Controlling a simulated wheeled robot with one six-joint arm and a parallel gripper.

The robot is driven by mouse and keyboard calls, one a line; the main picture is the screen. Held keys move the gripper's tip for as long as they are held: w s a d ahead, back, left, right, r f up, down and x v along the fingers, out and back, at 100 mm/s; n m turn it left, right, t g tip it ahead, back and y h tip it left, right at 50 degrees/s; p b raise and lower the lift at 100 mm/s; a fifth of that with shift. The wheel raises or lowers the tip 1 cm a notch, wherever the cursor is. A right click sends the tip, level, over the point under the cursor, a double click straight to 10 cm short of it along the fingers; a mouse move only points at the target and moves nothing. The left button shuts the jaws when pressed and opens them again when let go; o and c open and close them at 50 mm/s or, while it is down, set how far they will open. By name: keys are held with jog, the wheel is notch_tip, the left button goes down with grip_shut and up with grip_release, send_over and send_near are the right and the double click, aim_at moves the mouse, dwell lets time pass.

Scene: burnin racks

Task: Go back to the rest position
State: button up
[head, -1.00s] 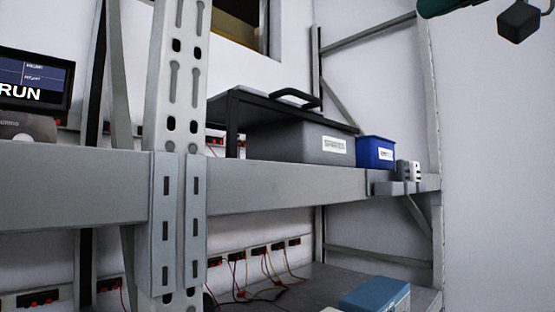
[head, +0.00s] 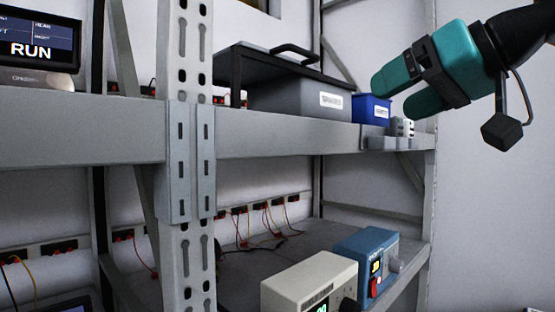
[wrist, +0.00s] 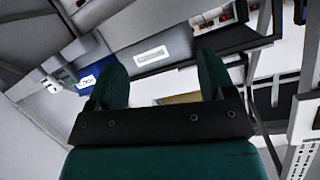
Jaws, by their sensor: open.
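My gripper shows at the upper right of the head view as teal fingers (head: 392,91) on my dark arm. It is in front of the right end of the upper shelf, near a blue bin (head: 371,109). In the wrist view the two teal fingers (wrist: 162,82) stand apart with nothing between them. The gripper is open and empty. The grey labelled bin (wrist: 150,56) and the blue bin (wrist: 90,75) lie beyond the fingers in that view.
A metal rack upright (head: 190,150) stands left of centre. The upper shelf beam (head: 280,140) crosses the view. Small grey blocks (head: 402,127) sit at the shelf's right end. A blue instrument (head: 364,250) and a beige instrument (head: 310,282) stand below. The wall at right is bare.

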notch_tip(320, 180, down, 13)
jog(key=s+a+g+h, duration=0.1)
jog(key=s+a+g, duration=0.1)
jog(key=a+g, duration=0.15)
jog(key=s+d+f+n+g+h, duration=0.1)
jog(key=s+f+g, duration=0.2)
jog(key=s+f, duration=0.4)
jog(key=s+f+n+g+h, duration=0.1)
jog(key=s+f+g, duration=0.3)
jog(key=f, duration=1)
jog(key=s+h, duration=0.1)
jog(key=s, duration=0.2)
jog(key=shift+s+d+f+h, duration=0.25)
jog(key=shift+s+d+h, duration=0.05)
jog(key=shift+s+d, duration=0.1)
jog(key=shift+w, duration=0.1)
jog(key=shift+c, duration=0.4)
